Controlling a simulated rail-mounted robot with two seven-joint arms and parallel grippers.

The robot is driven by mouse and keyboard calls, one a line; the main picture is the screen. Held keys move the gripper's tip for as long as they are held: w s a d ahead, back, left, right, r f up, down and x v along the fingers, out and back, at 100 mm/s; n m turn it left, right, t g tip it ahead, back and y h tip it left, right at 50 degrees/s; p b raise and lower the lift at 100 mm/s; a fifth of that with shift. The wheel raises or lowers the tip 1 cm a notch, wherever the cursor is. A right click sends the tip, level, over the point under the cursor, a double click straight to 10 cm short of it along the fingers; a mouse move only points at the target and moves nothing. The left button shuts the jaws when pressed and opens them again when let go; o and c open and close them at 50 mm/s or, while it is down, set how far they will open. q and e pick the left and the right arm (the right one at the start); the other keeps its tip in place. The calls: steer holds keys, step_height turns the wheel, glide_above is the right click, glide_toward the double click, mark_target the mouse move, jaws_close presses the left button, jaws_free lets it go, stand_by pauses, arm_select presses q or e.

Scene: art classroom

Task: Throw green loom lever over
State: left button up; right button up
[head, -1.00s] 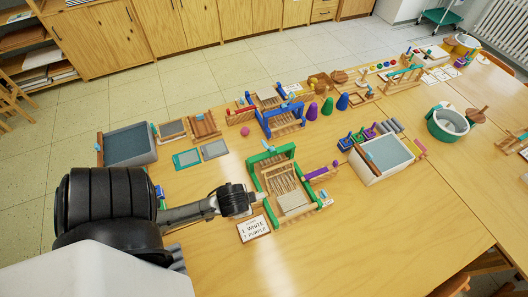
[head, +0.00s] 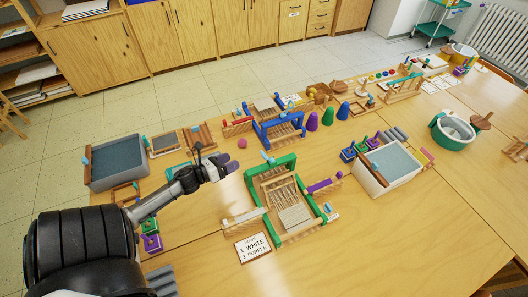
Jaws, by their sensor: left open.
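The green loom (head: 288,163) stands on the table in the middle of the head view, with wooden bars and pale threads inside its green frame. A small light-blue lever (head: 267,157) sits on top of its far crossbar, near the left end. My left gripper (head: 229,166) is open and empty, left of this lever and apart from it, above the table. My right gripper is not in view.
A purple shuttle (head: 322,185) lies right of the loom, and a pale one (head: 243,218) lies left. A card (head: 253,247) reads white, then purple. A blue loom (head: 280,125) stands behind. The front right table is clear.

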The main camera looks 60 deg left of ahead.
mark_target(268, 158)
arm_select(q)
steer(key=w+d+m+h, duration=0.1)
steer(key=w+m, duration=0.1)
steer(key=w, duration=0.2)
steer(key=w+d+r+m+h, duration=0.1)
steer(key=w+m, duration=0.1)
steer(key=w, duration=0.2)
steer(key=w+d+m+t+h+p, duration=0.1)
steer(key=w+d+m, duration=0.1)
steer(key=w+m, duration=0.1)
steer(key=shift+w+r, duration=0.25)
steer(key=shift+w, duration=1.2)
steer(key=shift+c, duration=0.4)
